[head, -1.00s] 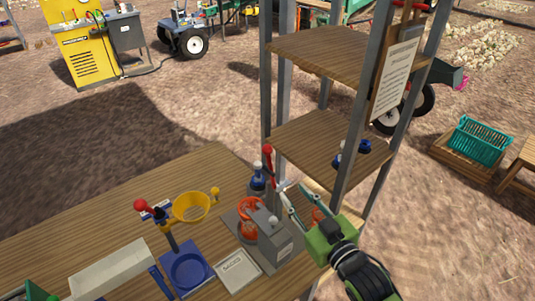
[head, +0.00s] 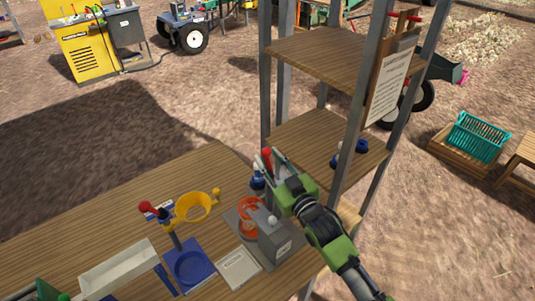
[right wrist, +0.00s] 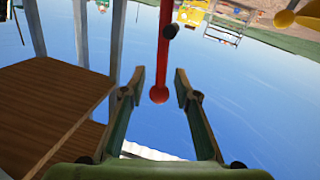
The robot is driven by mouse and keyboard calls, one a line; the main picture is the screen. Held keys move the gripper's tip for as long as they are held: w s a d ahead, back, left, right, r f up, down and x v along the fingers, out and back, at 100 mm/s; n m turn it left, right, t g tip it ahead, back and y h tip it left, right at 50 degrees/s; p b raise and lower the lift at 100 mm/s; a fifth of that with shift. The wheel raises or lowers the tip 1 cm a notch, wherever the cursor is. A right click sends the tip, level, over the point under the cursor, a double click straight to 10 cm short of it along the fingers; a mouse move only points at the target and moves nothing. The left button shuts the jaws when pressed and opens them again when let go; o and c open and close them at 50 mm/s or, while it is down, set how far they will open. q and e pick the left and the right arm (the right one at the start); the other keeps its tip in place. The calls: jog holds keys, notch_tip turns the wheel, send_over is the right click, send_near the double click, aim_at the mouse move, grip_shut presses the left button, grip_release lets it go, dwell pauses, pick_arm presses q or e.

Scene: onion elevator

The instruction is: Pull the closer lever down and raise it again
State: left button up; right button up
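A red lever with a round knob (head: 267,156) rises beside the grey machine (head: 272,240) at the table's right end. My right gripper (head: 277,165) is at its upper part in the head view. In the right wrist view the red lever (right wrist: 164,50) hangs between the fingertips of the right gripper (right wrist: 158,80), with clear gaps on both sides. The fingers are open. A second lever with a red knob (head: 146,207) stands on a blue base (head: 190,268) further left. A green part at the bottom left edge may be my left gripper; its fingers are not visible.
A wooden shelf rack with grey posts (head: 353,130) stands close behind and right of my right gripper. A yellow ring holder (head: 193,207), a white box (head: 118,267) and a light square plate (head: 239,267) occupy the table.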

jog(key=shift+w+a, duration=0.3)
jog(key=shift+w, duration=0.3)
grip_shut()
jog(key=shift+r, duration=0.1)
